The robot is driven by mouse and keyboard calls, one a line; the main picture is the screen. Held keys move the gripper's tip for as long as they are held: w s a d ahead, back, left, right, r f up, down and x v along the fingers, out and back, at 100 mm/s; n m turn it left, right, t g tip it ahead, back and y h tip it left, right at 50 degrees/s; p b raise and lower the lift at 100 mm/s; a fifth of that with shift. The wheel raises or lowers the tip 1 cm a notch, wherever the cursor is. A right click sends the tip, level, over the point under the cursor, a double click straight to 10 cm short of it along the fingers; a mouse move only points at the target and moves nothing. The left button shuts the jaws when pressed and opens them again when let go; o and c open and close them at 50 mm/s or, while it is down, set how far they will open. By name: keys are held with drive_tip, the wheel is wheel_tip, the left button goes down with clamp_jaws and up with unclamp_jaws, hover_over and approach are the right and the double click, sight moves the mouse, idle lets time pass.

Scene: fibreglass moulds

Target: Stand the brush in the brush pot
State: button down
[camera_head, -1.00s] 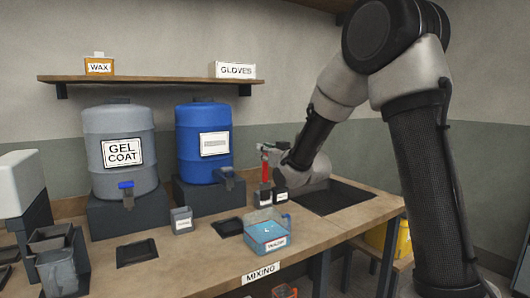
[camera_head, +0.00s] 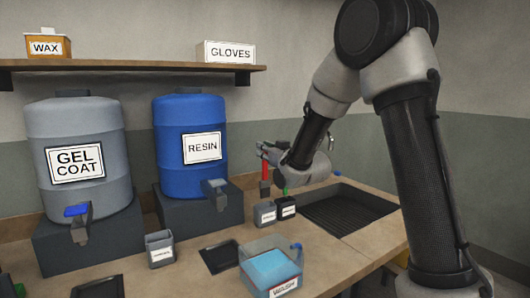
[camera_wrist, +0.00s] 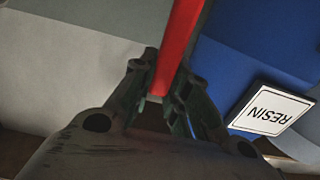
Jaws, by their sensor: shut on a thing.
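The brush has a red handle (camera_head: 264,170) and a dark head (camera_head: 265,188), and it hangs roughly upright, head down. My gripper (camera_head: 267,151) is shut on the red handle near its upper part. In the wrist view the red handle (camera_wrist: 180,45) runs between the two fingers of my gripper (camera_wrist: 168,95). Below the brush head stand a small grey pot (camera_head: 264,214) and a small black pot (camera_head: 286,207), side by side. The head appears just above the grey pot, apart from its rim. Their labels are too small to read, so I cannot tell which is the brush pot.
A sink (camera_head: 345,208) lies right of the pots. A clear wash tub (camera_head: 272,267) with blue liquid stands in front. The blue resin drum (camera_head: 190,145) and grey gel coat drum (camera_head: 75,155) stand left, with a small grey container (camera_head: 160,249) before them.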

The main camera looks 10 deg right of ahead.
sight(266, 176)
drive_tip(key=shift+f, duration=4.6)
drive_tip(key=c, duration=1.3)
unclamp_jaws()
drive_tip(key=v, duration=0.7)
drive_tip(key=shift+s, duration=0.25)
